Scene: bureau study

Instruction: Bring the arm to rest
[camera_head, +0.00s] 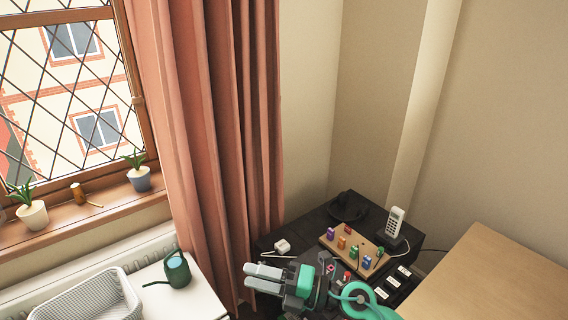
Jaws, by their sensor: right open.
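My right gripper (262,277) shows at the bottom middle, with two pale grey fingers pointing left and a gap between them. It is open, and nothing shows between the fingers. Its green and dark grey arm (350,298) comes in from the bottom right. The gripper is in front of the near left part of a dark desk (312,222). My left gripper is not in view.
On the desk are a wooden board (328,239) with several coloured blocks, a cordless phone (395,222), a dark hat-like object (348,207) and a small white object (282,246). A white table with a basket (128,292) and watering can (177,270) stands left. A wooden top (490,275) is right.

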